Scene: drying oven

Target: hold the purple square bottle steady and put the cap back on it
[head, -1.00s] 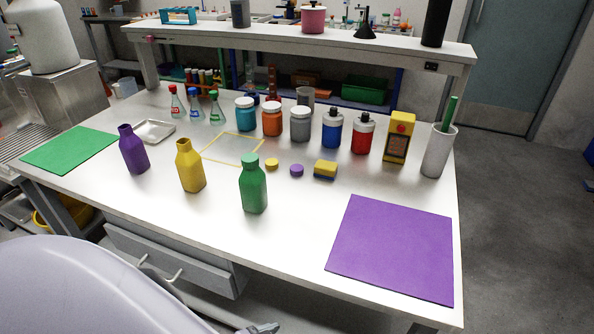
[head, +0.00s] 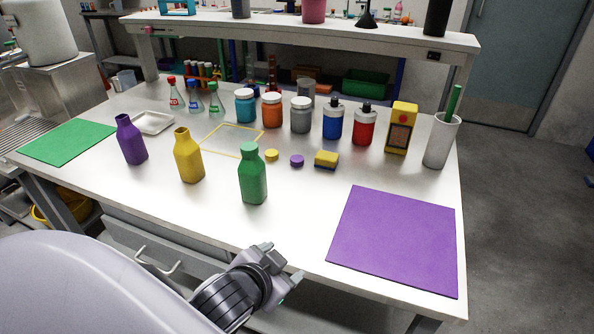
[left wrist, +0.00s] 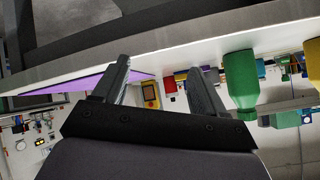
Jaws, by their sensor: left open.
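The purple square bottle (head: 132,141) stands upright and uncapped at the left of the table in the head view. The purple cap (head: 297,160) lies on the table right of the green bottle, between a yellow cap and a sponge. My left gripper (head: 284,263) is open and empty at the table's front edge, in front of the green bottle and well apart from the purple bottle and cap. Its two spread fingers also show in the left wrist view (left wrist: 160,72). My right gripper is not in view.
A yellow uncapped bottle (head: 188,156) and a green capped bottle (head: 252,176) stand right of the purple one. A yellow cap (head: 271,155) and sponge (head: 326,159) flank the purple cap. Jars stand behind. A purple mat (head: 393,242) lies front right; a green mat (head: 66,142) lies left.

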